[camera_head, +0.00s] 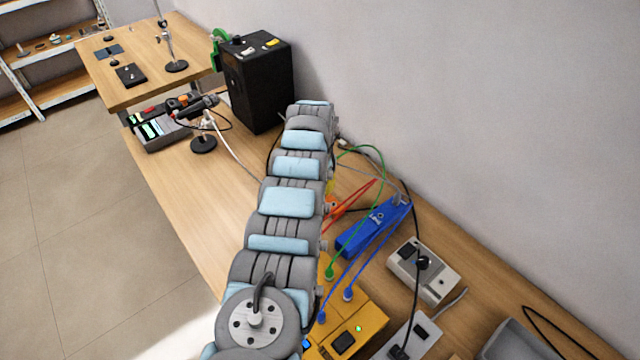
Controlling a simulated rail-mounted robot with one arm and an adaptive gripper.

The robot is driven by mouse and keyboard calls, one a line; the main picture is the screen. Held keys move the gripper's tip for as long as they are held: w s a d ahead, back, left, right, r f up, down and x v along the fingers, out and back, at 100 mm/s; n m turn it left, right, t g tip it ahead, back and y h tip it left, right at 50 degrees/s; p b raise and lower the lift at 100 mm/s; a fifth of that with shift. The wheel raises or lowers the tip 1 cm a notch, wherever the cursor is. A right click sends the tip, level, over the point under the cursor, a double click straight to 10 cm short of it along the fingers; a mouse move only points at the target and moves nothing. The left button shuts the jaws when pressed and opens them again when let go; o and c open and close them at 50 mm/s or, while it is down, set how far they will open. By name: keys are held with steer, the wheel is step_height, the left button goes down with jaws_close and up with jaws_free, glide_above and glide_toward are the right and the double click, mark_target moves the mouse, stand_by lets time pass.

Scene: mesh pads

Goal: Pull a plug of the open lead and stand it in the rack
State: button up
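My arm stretches away from the camera over the bench, and my gripper is not visible. Coloured leads lie right of the arm. A green plug (329,273) and two blue plugs, one nearer (321,317) and one farther (348,294), stand on a yellow box (367,322). A green lead (377,153) arches toward the back, and blue leads (382,255) run up past a long blue block (352,243). A red lead (352,199) shows beside an orange piece (333,207), partly behind the arm. I cannot tell which lead is open or clearly identify the rack.
A grey-white box (424,276) with a black plug stands right of the yellow box; a white power strip (411,333) is nearer. A black cabinet (259,85), a lamp-like stand (203,143) and a meter (158,132) are farther back. The wall bounds the right; bench left of my arm is mostly clear.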

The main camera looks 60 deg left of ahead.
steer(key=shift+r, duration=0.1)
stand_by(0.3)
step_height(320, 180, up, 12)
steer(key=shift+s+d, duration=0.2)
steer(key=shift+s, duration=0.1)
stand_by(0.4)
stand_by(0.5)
